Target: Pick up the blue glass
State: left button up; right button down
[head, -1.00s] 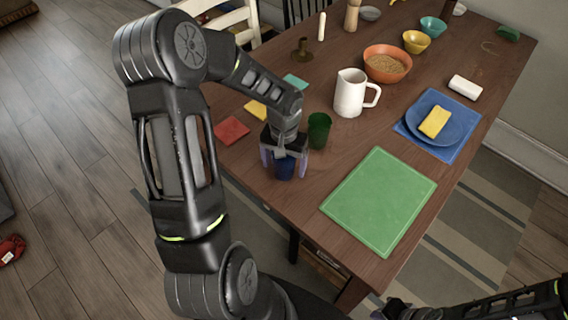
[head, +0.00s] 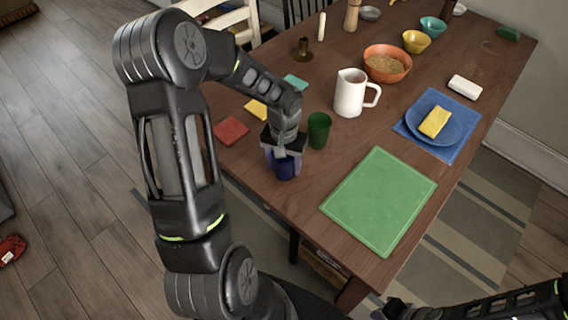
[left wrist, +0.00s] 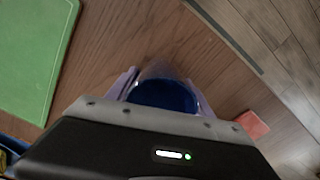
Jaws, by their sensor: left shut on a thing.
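The blue glass (head: 285,170) stands near the left edge of the wooden table in the head view, partly covered by my gripper. My left gripper (head: 283,160) comes down over it from above, with a finger on each side, and is shut on it. In the left wrist view the dark blue glass (left wrist: 163,95) sits between the two pale fingers of the left gripper (left wrist: 162,92). I cannot tell whether its base touches the table. Part of my right arm shows at the lower right of the head view, but its fingertips cannot be made out.
A green glass (head: 319,130) stands just right of my left gripper. A white pitcher (head: 349,93) is behind it, a green board (head: 379,201) to the right, and a red square (head: 231,131) to the left. A blue plate (head: 455,127) holds a yellow block.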

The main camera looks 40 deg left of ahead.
pick_arm(q)
jog(key=shift+c, duration=0.7)
jog(key=shift+r, duration=0.3)
notch_tip(320, 180, up, 10)
jog(key=shift+f+b, duration=0.25)
jog(key=shift+b, duration=0.15)
